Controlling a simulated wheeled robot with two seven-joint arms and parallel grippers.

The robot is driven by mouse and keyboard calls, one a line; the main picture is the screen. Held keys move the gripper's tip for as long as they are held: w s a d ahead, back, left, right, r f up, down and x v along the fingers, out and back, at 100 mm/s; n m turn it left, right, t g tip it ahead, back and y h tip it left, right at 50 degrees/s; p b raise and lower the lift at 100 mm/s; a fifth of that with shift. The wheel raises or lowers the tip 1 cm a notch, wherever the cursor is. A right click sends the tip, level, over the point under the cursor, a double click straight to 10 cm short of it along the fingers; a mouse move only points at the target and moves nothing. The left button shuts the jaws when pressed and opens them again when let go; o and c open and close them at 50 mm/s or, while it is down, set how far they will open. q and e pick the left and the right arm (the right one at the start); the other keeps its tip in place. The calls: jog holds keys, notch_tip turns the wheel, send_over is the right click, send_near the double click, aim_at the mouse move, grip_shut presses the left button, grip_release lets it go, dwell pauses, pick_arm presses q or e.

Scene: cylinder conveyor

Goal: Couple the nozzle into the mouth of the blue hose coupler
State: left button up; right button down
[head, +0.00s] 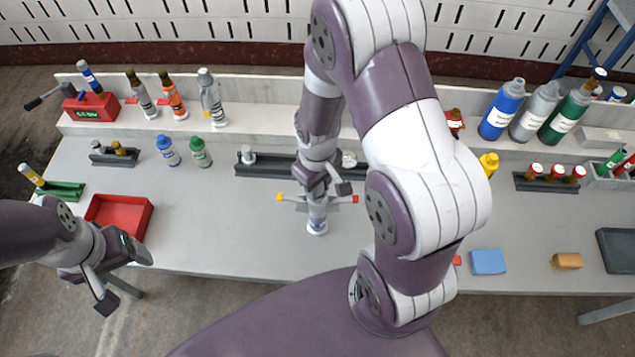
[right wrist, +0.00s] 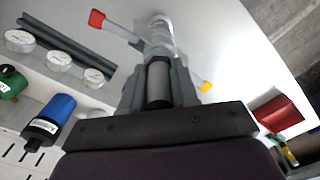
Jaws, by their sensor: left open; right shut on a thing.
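My right gripper (head: 318,184) is shut on a dark grey cylinder, the nozzle (right wrist: 158,82), seen between its fingers in the right wrist view. Directly below stands a light grey coupler with a blue ring at its base (head: 317,228), upright on the bench. One lever on it has a yellow tip (head: 279,197) and the other a red tip (head: 355,199); both spread outwards. The coupler also shows beyond the nozzle in the right wrist view (right wrist: 160,38). The fingers hide its mouth, so I cannot tell how far the nozzle is inside. My left gripper (head: 122,278) is open and empty off the bench's front edge.
A red tray (head: 148,218) lies at the bench's left. Blue-capped (head: 167,151) and green-capped (head: 200,153) bottles stand behind it. A dark rail (head: 272,169) runs behind the coupler. A blue block (head: 488,262) and a tan block (head: 567,261) lie at the front right.

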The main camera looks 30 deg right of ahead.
jog(key=shift+f+b, duration=0.35)
jog(key=shift+f, duration=0.2)
jog(key=c, duration=0.8)
grip_release()
notch_tip(320, 180, up, 13)
jog(key=shift+f, duration=0.2)
